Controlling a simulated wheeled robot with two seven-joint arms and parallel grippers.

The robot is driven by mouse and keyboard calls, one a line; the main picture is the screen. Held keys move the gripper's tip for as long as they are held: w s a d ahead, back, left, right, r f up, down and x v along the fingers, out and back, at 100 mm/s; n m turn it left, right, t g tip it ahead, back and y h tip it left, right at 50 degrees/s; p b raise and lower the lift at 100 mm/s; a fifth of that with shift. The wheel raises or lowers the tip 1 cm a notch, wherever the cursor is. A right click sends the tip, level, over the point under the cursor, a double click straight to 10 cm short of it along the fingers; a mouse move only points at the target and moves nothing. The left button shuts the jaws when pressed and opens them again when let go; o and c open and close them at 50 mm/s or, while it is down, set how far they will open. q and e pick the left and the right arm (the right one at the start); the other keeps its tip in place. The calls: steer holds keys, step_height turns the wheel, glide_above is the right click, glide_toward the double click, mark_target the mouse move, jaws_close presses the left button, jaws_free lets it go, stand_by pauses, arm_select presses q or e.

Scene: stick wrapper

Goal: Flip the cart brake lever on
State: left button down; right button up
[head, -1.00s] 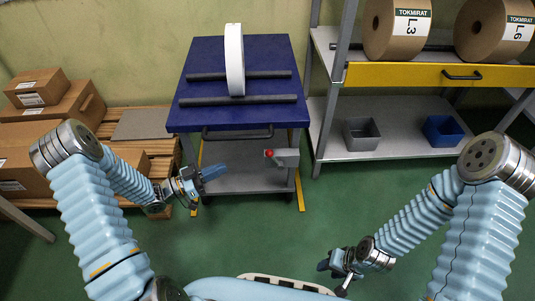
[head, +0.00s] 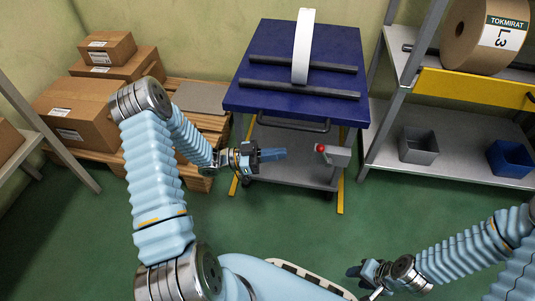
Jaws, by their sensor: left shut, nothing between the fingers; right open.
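The cart (head: 292,100) has a blue top and a grey lower shelf, and stands against the back wall. Its brake lever (head: 321,148) has a red knob and sits by a small grey box (head: 339,156) at the cart's front right. My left gripper (head: 284,154) is shut and empty in front of the cart's lower part, pointing right. Its fingertips are left of the red knob, with a clear gap between them. My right gripper (head: 354,271) is low at the bottom right, far from the lever. Its fingers are small and partly hidden here.
A white roll (head: 302,46) stands on the cart between two dark bars. A shelf rack (head: 470,92) with a brown roll (head: 487,35) and bins is close on the right. Cardboard boxes (head: 78,108) on a pallet stand at the left. Green floor is open in front.

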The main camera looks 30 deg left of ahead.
arm_select(q)
glide_toward(323, 149)
steer(key=x, duration=0.3)
steer(key=w+x, duration=0.1)
steer(key=x, duration=0.1)
steer(key=shift+a+f, duration=0.2)
steer(key=shift+f, duration=0.1)
steer(key=shift+r, duration=0.1)
steer(key=shift+d+r+g+y+p, duration=0.45)
steer(key=shift+r+y+p, duration=0.3)
steer(key=shift+p, duration=0.3)
steer(key=shift+m+g+y, duration=0.25)
steer(key=shift+m+y, duration=0.05)
steer(key=shift+y, duration=0.25)
steer(key=shift+w+d+r+p, duration=0.2)
steer(key=shift+d+r, duration=0.15)
steer(key=shift+d, duration=0.3)
steer(key=shift+w+d+r+p, duration=0.15)
steer(key=shift+w+d+r, duration=0.15)
steer(key=shift+d, duration=0.35)
steer(key=shift+w+d+r+p, duration=0.15)
steer(key=shift+d+r, duration=0.2)
steer(key=shift+d, duration=0.3)
